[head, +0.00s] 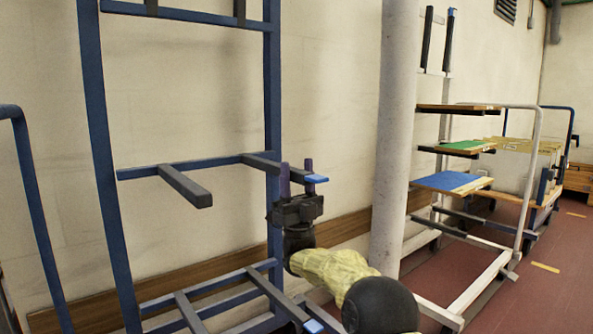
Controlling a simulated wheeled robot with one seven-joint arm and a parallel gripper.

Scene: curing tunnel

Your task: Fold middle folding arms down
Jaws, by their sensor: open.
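A blue rack (103,165) stands on the left in the head view. Its two middle folding arms stick out from the middle crossbar, roughly level. The left middle arm (184,186) is dark grey. The right middle arm (262,163) ends in a bright blue tip. My gripper (297,176) is open, with its fingers pointing up at the outer end of the right middle arm. The fingers partly cover that arm, and I cannot tell whether they touch it.
Upper folding arms (240,9) stand upright at the top edge. Lower arms (187,311) extend out near the floor. A round pale column (394,130) stands right of my gripper. Beyond it is a white rack (532,180) with several boards. Red floor is open at the right.

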